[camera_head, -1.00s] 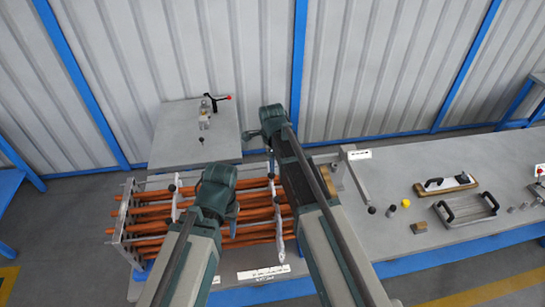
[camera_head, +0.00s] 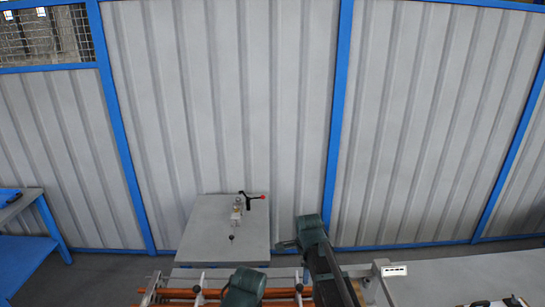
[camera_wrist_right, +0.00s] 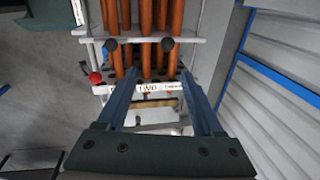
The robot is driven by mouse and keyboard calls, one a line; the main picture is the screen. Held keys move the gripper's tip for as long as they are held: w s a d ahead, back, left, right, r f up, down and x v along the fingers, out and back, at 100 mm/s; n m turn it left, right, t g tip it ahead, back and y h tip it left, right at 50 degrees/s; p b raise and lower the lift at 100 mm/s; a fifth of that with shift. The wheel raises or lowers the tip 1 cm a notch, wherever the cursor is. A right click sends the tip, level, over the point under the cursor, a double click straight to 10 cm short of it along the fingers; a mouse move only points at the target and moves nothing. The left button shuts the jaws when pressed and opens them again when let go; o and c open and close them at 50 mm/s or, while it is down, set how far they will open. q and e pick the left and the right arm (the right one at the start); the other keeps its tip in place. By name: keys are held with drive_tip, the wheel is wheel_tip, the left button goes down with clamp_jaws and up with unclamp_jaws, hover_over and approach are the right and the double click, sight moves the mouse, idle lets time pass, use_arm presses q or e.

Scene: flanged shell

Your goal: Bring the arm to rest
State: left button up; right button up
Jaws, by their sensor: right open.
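In the right wrist view my right gripper (camera_wrist_right: 160,82) is open, its two blue fingers spread apart with nothing held between them. Beyond the fingers is a rack of copper-coloured tubes (camera_wrist_right: 145,20) with pale cross plates and a printed white label. In the head view a dark green joint of my right arm (camera_head: 312,232) stands above the bench, right of centre. A dark green joint of my left arm (camera_head: 244,285) shows at the bottom edge. The fingers of both grippers are hidden or out of frame in the head view.
A grey side table (camera_head: 200,245) carries a clamp with a red-tipped handle (camera_head: 240,207). The tube rack (camera_head: 180,294) shows at the bottom edge. A grey bench (camera_head: 470,278) extends right. A ribbed wall (camera_head: 230,100) with blue posts closes off the back.

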drive_tip(key=s+d+n+g, duration=0.1)
drive_tip(key=s+d+n, duration=0.3)
drive_tip(key=s+n, duration=1.4)
drive_tip(key=s+a+f+n+b, duration=0.1)
drive_tip(key=a+f+b, duration=0.2)
drive_tip(key=f+b, duration=0.5)
drive_tip(key=s+a+f+n+b, duration=0.2)
drive_tip(key=a+f+b, duration=0.2)
drive_tip(key=f+b, duration=0.3)
drive_tip(key=s+a+f+n+g+b, duration=0.1)
drive_tip(key=a+f+b, duration=0.2)
drive_tip(key=f+b, duration=0.5)
drive_tip(key=shift+s+a+f+h+b, duration=0.35)
drive_tip(key=shift+f+h, duration=0.05)
drive_tip(key=shift+f, duration=0.05)
